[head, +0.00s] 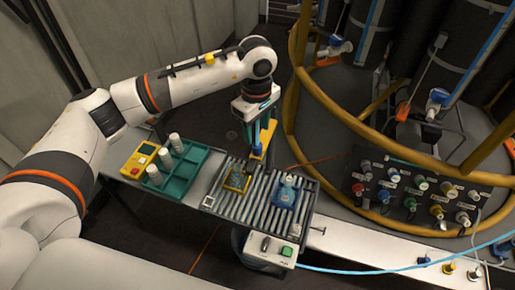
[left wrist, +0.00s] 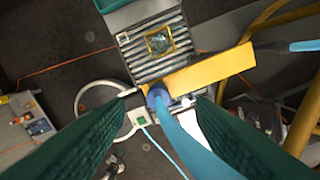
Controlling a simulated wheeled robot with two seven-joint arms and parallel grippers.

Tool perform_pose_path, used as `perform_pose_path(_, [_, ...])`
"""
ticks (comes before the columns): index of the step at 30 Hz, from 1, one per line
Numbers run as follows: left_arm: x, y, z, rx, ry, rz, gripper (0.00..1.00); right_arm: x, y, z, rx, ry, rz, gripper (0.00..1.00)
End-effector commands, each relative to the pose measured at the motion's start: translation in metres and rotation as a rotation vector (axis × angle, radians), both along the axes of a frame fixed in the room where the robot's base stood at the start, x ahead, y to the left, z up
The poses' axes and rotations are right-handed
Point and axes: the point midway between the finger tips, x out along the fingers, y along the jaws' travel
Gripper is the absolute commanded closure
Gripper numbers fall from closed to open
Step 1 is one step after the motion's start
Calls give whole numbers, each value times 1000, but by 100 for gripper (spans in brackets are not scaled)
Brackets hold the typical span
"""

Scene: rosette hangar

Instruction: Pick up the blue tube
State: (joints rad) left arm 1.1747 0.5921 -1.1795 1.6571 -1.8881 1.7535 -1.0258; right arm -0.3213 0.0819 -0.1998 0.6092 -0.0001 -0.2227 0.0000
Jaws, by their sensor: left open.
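The blue tube (left wrist: 186,138) runs up between the fingers of my left gripper (left wrist: 168,100) in the left wrist view, with a darker blue end (left wrist: 157,92) beside a yellow bar (left wrist: 205,78). The fingers are dark green, open, and stand apart on both sides of the tube. In the head view my left gripper (head: 258,124) points down above the roller table, with the dark blue end (head: 257,148) just below it and the yellow bar (head: 267,138) close by. The fingers partly hide the tube there. My right gripper is in neither view.
The roller table (head: 225,207) carries a small yellow tray (head: 235,187) and a blue and white bottle (head: 287,192). A green rack (head: 187,176) with white cylinders stands at left. A yellow tubular ring frame (head: 325,98) and a connector panel (head: 395,203) are at right.

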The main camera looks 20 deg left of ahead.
Motion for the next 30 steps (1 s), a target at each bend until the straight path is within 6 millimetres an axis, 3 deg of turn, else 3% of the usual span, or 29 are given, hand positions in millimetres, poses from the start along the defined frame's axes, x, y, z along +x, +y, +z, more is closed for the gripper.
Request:
perform_pose_path(5, [-2,-1,-12,-1,4,-1,50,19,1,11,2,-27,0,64])
perform_pose_path(9, [-6,-3,-33,-1,5,-1,50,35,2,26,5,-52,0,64])
perform_pose_path(15, [-5,-3,-54,-2,1,0,50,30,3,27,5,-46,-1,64])
perform_pose_path(21, [-5,-3,-56,-2,0,-1,50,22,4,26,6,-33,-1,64])
perform_pose_path(22, [-4,-3,-56,-2,0,-1,52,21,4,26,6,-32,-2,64])
perform_pose_path(30, [-4,-3,-55,-2,0,-1,95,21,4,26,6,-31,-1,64])
